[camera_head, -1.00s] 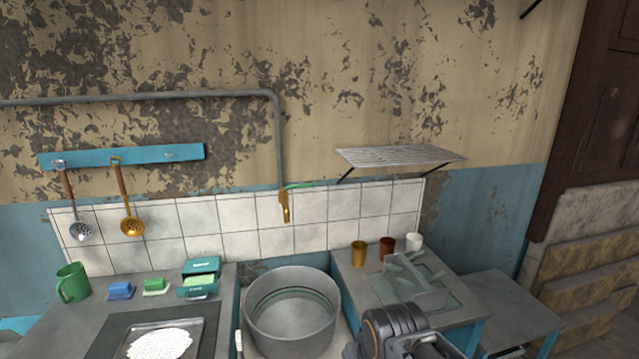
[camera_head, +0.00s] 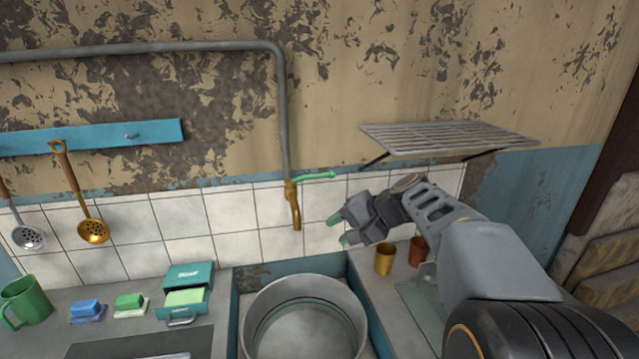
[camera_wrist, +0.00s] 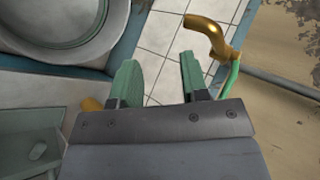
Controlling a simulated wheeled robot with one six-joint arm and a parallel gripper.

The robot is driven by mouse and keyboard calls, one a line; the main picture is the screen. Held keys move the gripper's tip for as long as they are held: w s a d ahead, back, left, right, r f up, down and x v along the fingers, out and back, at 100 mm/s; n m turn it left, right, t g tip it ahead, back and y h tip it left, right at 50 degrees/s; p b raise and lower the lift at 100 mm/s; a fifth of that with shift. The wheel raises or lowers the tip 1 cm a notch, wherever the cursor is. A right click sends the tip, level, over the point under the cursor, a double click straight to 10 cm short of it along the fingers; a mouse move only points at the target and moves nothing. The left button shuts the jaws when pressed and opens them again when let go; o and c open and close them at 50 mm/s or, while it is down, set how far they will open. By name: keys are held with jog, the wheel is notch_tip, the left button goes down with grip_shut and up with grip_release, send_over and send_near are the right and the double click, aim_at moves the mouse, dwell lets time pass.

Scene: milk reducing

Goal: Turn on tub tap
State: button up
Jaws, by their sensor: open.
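The brass tap (camera_head: 293,206) with a green lever handle (camera_head: 317,176) hangs from the grey pipe on the wall, above the round metal tub (camera_head: 301,322). In the wrist view the tap (camera_wrist: 207,33) is at upper right, beyond the fingertips, with part of the green handle (camera_wrist: 231,75) below it. My gripper (camera_head: 339,229) is open and empty, to the right of the tap and a little below its handle, apart from both. In the wrist view my gripper's two green-tipped fingers (camera_wrist: 160,75) are spread with white tiles between them.
A slatted metal shelf (camera_head: 450,137) juts from the wall above my arm. A gold cup (camera_head: 385,259) and a brown cup (camera_head: 418,251) stand on the right counter below my gripper. A teal soap box (camera_head: 188,283) is on the left counter.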

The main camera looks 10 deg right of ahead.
aim_at(324, 177)
jog(key=w+d+r+m+t+y+b, duration=0.1)
jog(key=w+d+r+m+t+y, duration=0.35)
jog(key=w+d, duration=0.45)
jog(key=shift+n+t+h, duration=0.45)
jog(key=shift+n, duration=0.1)
jog(key=x, duration=0.4)
jog(key=r+p+x, duration=0.1)
jog(key=x, duration=0.2)
jog(key=p+x, duration=0.1)
jog(key=x, duration=0.3)
jog(key=shift+w+a+r, duration=0.15)
jog(key=shift+w+a, duration=0.05)
jog(key=shift+w, duration=0.2)
jog(key=shift+w+a, duration=0.5)
jog(key=shift+c, duration=0.4)
grip_shut()
